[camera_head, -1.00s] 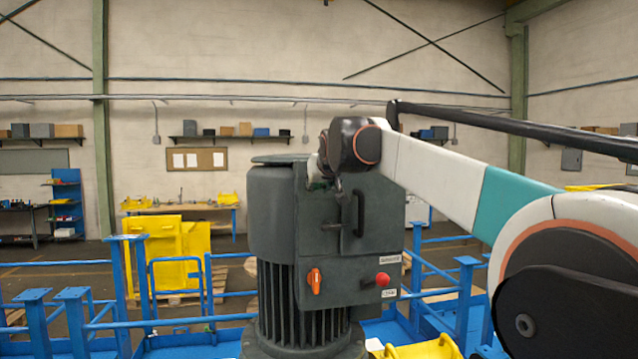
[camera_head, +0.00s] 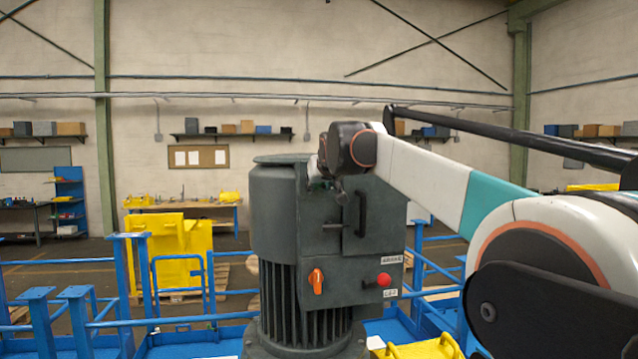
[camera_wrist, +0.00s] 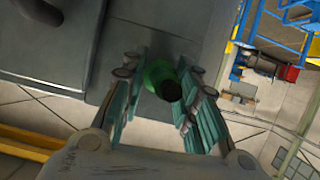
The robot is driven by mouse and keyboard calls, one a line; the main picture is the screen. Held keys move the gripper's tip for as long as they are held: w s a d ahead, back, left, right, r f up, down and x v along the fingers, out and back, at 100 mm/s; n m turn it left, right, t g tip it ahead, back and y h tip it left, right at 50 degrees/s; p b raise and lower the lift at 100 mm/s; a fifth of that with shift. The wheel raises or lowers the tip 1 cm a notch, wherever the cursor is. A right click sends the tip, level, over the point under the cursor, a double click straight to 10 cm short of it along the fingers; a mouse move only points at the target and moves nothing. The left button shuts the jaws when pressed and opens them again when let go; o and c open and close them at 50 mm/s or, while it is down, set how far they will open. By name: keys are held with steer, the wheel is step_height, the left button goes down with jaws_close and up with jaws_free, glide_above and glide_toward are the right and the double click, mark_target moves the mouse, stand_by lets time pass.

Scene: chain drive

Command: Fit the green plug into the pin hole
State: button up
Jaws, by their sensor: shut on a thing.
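My gripper (camera_wrist: 160,78) is shut on the green plug (camera_wrist: 156,74) in the wrist view. The plug sits between the teal finger pads, in front of a grey machine face. A dark round shape shows at the plug's near side; I cannot tell if it is part of the plug or an opening. In the head view, my wrist is at the upper part of the dark grey machine (camera_head: 275,215), where my fingers and the plug are too small to make out. I cannot make out the pin hole in either view.
The machine's front box has a black handle (camera_head: 361,214), an orange switch (camera_head: 316,281) and a red button (camera_head: 384,279). Blue railings (camera_head: 180,320) surround it. A yellow block (camera_head: 165,250) stands behind at the left. Shelves and benches line the back wall.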

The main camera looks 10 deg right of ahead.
steer(key=shift+w, duration=0.35)
steer(key=o, duration=1.2)
steer(key=shift+s, duration=0.15)
steer(key=v, duration=1.1)
steer(key=shift+s, duration=0.4)
steer(key=shift+r, duration=0.15)
